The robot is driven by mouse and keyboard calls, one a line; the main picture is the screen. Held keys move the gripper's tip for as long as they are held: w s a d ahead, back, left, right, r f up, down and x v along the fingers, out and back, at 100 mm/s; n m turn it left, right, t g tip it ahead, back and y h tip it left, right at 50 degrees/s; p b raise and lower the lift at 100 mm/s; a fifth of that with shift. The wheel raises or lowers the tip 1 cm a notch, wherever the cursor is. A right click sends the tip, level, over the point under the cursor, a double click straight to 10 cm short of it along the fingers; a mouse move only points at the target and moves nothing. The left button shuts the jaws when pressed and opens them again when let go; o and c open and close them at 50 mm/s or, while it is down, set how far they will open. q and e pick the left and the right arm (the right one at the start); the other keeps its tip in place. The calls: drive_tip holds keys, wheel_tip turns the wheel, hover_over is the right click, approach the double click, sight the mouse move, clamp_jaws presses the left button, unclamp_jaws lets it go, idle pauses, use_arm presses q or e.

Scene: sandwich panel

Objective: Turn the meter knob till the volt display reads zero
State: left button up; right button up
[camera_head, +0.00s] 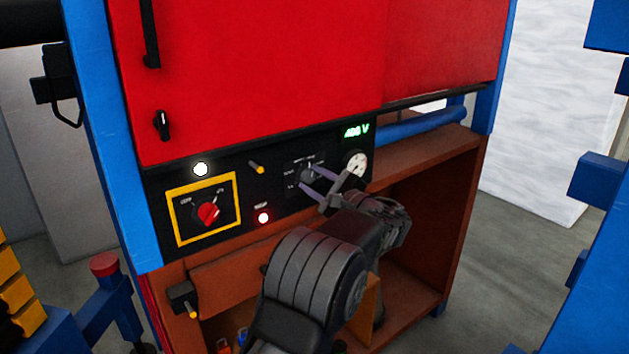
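The black meter knob (307,174) sits on the dark control panel below the red cabinet, with small white markings around it. The green volt display (356,130) at the panel's upper right is lit and appears to read a little over 400 V; its digits are blurred. My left gripper (305,177) is at the knob, its two thin fingers spread apart, one above and one below. Whether the fingers touch the knob cannot be told. My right gripper is not in view.
A round white gauge (356,163) sits just right of the knob. An open brown shelf (424,172) lies below.

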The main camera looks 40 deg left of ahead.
use_arm(q)
drive_tip(key=o, duration=0.3)
drive_tip(key=b+v, duration=0.2)
drive_tip(key=v, duration=0.5)
drive_tip(key=shift+d, duration=0.4)
